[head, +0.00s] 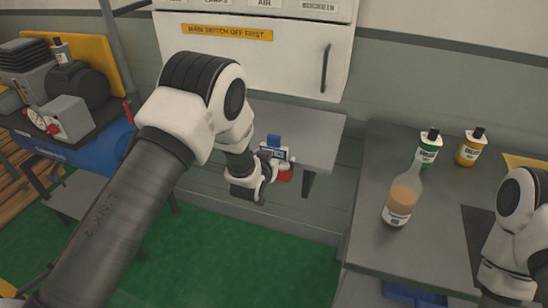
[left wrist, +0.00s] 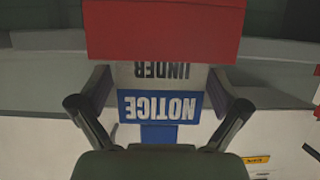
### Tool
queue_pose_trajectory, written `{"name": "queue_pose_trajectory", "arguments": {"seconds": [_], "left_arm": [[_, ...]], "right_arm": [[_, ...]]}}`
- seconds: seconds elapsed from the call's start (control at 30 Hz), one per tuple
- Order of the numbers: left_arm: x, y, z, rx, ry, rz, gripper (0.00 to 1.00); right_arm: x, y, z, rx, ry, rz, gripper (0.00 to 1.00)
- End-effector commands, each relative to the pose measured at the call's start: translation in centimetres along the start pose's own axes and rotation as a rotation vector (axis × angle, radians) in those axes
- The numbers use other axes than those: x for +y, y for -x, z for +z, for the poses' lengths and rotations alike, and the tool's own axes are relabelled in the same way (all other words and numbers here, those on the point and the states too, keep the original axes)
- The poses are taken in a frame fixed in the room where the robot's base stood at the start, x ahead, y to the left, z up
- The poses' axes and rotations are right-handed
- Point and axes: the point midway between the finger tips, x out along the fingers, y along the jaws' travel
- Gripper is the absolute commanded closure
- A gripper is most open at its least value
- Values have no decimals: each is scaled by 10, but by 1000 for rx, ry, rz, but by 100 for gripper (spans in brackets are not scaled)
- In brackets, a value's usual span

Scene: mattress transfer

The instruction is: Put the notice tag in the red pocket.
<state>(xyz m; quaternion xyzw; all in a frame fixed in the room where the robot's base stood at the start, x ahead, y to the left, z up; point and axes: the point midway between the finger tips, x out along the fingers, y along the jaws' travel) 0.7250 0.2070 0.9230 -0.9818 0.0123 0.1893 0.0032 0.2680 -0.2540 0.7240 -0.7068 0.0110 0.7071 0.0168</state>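The notice tag (left wrist: 158,108) has a blue NOTICE band, a white band with UNDER and a narrow blue tab. It appears upside down in the left wrist view and small in the head view (head: 272,153). The red pocket (left wrist: 162,30) covers its far part, so the tag appears partly inside; how deep is hidden. The red pocket also shows below the tag in the head view (head: 285,175). My left gripper (left wrist: 158,92) is open, its fingers spread on both sides of the tag, near its edges. The tab stands free between them. My right gripper is out of view.
A grey shelf (head: 310,133) lies behind the tag, under a white cabinet (head: 290,60). A blue compressor (head: 95,150) stands left.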

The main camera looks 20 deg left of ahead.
Motion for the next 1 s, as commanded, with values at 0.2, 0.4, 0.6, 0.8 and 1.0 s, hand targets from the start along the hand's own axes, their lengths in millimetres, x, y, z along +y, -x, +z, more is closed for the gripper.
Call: {"name": "queue_pose_trajectory", "arguments": {"seconds": [0.2,0.4,0.6,0.8,1.0], "left_arm": [[0,0,-1,0,0,0,0],[0,16,-3,-1,0,0,0],[0,67,-1,-2,-1,0,0],[0,110,-2,0,-1,0,0],[0,122,-3,0,1,0,0]], "right_arm": [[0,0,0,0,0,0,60],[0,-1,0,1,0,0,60],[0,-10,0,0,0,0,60],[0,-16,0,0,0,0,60],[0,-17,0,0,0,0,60]]}}
